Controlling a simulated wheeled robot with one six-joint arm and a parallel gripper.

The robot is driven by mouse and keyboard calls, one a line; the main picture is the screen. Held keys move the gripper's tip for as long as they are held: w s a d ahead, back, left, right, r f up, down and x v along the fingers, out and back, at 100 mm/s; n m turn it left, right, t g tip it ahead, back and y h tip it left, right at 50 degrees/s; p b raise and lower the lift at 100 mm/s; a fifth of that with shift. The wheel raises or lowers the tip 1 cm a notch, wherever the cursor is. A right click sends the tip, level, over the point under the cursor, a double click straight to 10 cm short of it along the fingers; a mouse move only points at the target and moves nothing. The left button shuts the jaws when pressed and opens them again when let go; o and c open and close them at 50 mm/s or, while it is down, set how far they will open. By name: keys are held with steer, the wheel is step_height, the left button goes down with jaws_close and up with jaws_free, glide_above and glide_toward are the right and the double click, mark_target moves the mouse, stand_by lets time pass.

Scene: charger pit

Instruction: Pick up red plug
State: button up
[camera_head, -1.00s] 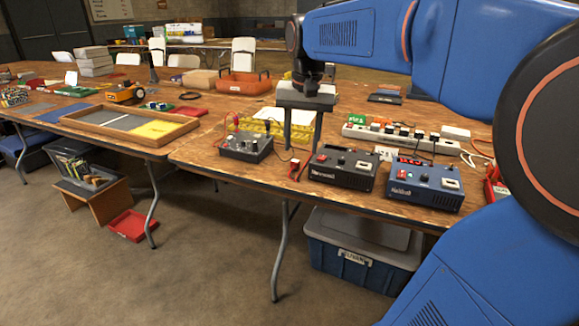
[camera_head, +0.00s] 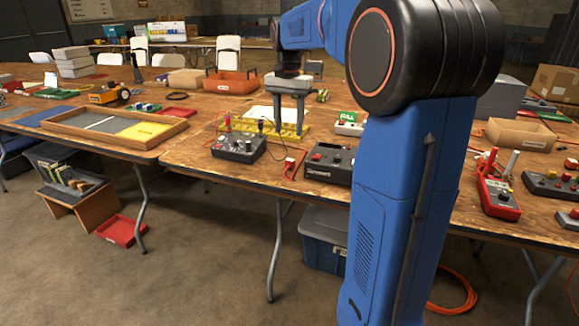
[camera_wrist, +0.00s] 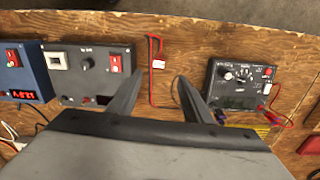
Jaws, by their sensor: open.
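The red plug (camera_head: 290,164) lies on the wooden table between a meter-like black box and a black device with a red switch. In the wrist view it shows as a small red piece with a white label (camera_wrist: 158,63), beside a red cable. My gripper (camera_head: 289,134) points down, open and empty, with its fingers apart. In the wrist view my fingertips (camera_wrist: 162,64) lie either side of the plug in the picture, but the plug appears to be below them on the table. I cannot tell the exact height gap.
The black meter box (camera_head: 238,147) stands left of the plug, and the black device (camera_head: 330,163) stands right. A blue device (camera_wrist: 22,72) shows at the left in the wrist view. My arm hides part of the table.

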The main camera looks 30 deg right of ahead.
mark_target(290, 160)
step_height(290, 160, down, 12)
steer(key=shift+d+f, duration=0.15)
steer(key=shift+f, duration=0.05)
steer(key=c, duration=1.1)
